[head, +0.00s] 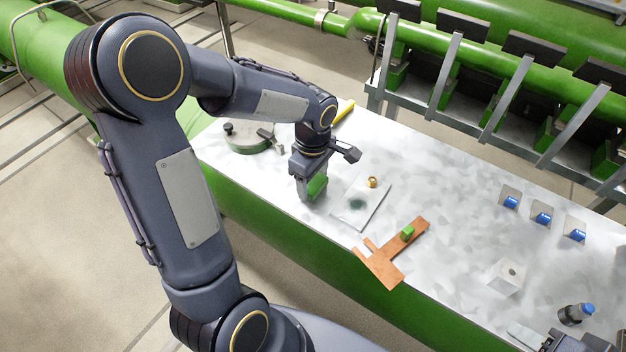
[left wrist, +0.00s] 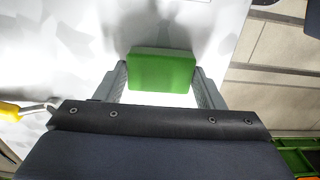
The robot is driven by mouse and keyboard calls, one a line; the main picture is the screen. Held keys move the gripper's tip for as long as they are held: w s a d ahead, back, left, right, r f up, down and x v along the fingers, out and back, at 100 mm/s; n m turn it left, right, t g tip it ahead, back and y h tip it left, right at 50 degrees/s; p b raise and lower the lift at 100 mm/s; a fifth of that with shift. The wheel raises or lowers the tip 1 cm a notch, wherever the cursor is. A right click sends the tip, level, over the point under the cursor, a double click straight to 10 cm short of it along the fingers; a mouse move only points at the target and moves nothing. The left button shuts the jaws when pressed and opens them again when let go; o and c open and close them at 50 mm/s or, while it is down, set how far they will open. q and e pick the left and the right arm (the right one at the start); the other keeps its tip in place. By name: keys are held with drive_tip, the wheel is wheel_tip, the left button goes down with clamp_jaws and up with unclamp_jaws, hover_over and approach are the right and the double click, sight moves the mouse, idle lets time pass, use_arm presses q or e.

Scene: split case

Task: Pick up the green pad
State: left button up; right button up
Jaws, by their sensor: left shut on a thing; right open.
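The green pad (head: 317,186) is a small green block held between the fingers of my left gripper (head: 311,190). In the left wrist view the pad (left wrist: 162,70) sits between the two grey fingers (left wrist: 161,82), one touching each side. The pad is at or just above the pale metal bench top; I cannot tell whether it touches. My right gripper (head: 580,343) shows only in part at the bottom right edge of the head view, away from the pad, and is open.
Right of my left gripper lie a clear plate (head: 356,207), a brass piece (head: 372,182) and a brown T-shaped board (head: 388,262) with a small green block (head: 407,233). A round grey-green fixture (head: 248,137) stands behind. Several blue-marked blocks (head: 542,216) and a dark bottle (head: 572,316) are at right.

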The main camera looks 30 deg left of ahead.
sight(313, 182)
use_arm(q)
wheel_tip(313, 182, up, 3)
drive_tip(key=shift+r, duration=0.1)
drive_tip(key=s+r+b, duration=0.1)
drive_tip(key=s+r, duration=0.8)
drive_tip(key=s, duration=0.5)
drive_tip(key=shift+a+r, duration=0.15)
drive_tip(key=shift+r, duration=0.15)
